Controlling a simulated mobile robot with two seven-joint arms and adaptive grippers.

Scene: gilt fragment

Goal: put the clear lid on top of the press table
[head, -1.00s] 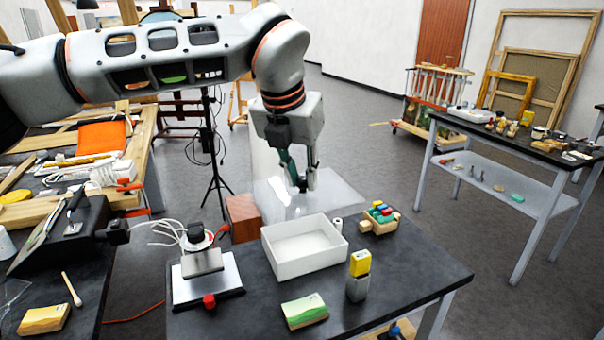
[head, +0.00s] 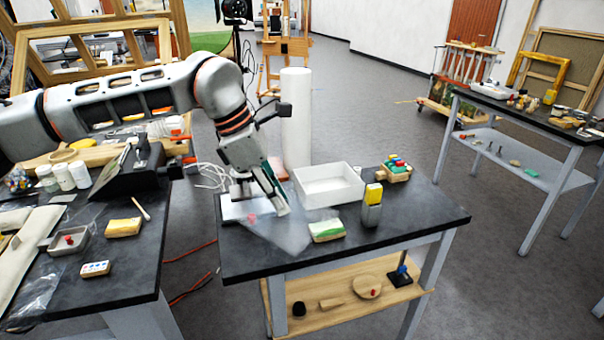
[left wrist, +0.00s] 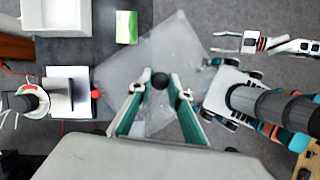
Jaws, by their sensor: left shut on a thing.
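The clear lid is a thin see-through square sheet with a dark knob. It shows over the front left of the black table in the head view (head: 288,236) and spreads wide in the left wrist view (left wrist: 125,72). My left gripper (head: 281,209) is shut on its knob, also in the left wrist view (left wrist: 160,84). The small press, with a white base plate (head: 232,211), stands at the table's left, partly hidden by my gripper; in the left wrist view its plate (left wrist: 56,104) is left of the lid. My right gripper (left wrist: 216,42) is open and empty.
On the black table (head: 420,217) are a white box (head: 328,187), a green-and-white block (head: 326,231), a yellow-topped grey block (head: 372,205) and a wooden holder (head: 397,172). A white roll (head: 296,118) stands behind. A cluttered bench (head: 120,268) is at left.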

